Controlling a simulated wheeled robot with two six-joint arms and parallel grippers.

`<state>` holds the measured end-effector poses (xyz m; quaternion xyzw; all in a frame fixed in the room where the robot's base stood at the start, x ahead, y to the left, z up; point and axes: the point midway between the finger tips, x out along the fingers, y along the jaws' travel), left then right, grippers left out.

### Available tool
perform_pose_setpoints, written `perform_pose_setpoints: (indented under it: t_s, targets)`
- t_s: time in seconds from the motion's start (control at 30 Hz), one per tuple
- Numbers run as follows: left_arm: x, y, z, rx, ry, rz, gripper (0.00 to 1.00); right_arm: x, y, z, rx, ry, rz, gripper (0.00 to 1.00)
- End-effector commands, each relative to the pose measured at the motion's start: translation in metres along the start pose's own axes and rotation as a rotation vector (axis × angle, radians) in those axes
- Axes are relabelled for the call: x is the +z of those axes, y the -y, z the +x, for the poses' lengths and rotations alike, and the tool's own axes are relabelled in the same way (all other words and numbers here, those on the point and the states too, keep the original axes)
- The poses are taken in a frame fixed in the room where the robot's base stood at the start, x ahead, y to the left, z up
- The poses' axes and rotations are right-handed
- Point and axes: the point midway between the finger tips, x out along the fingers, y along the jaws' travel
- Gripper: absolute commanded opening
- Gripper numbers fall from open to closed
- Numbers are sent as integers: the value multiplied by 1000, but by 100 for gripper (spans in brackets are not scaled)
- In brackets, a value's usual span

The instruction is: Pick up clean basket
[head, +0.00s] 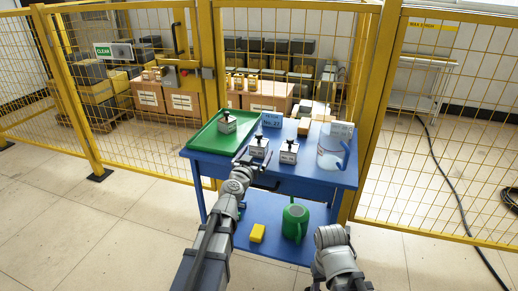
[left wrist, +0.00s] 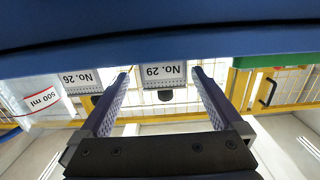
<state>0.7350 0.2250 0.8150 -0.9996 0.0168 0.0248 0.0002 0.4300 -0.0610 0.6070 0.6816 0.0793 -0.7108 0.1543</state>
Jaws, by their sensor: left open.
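No basket marked clean can be made out. Two small white boxes with dark knobs stand on the blue table: the left one (head: 260,147) and the right one (head: 289,153). A third (head: 227,124) stands on the green tray (head: 204,139). In the left wrist view, upside down, a box labelled No. 29 (left wrist: 164,75) appears between the fingertips, and No. 26 (left wrist: 80,80) is left of them. My left gripper (head: 262,171) is open and empty at the table's front edge, before the left box. My right arm shows at lower right; its gripper is out of view.
A clear 500 ml beaker with a blue handle (head: 330,158) stands at the table's right. Yellow mesh fencing (head: 125,100) closes off the back. Open floor lies left.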

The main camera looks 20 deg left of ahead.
Motion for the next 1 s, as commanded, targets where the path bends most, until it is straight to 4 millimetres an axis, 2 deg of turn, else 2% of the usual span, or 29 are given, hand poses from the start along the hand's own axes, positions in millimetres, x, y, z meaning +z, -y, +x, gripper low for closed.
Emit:
perform_pose_setpoints:
  t_s: [0.3,0.57,1.0]
  targets:
    - [-1,5,46,0,0,0,100,0,0,2,0,0,0,50]
    - [-1,5,47,-1,-1,0,100,0,0,1,0,0,0,50]
    - [-1,5,47,-1,-1,1,50,0,0,1,0,0,0,50]
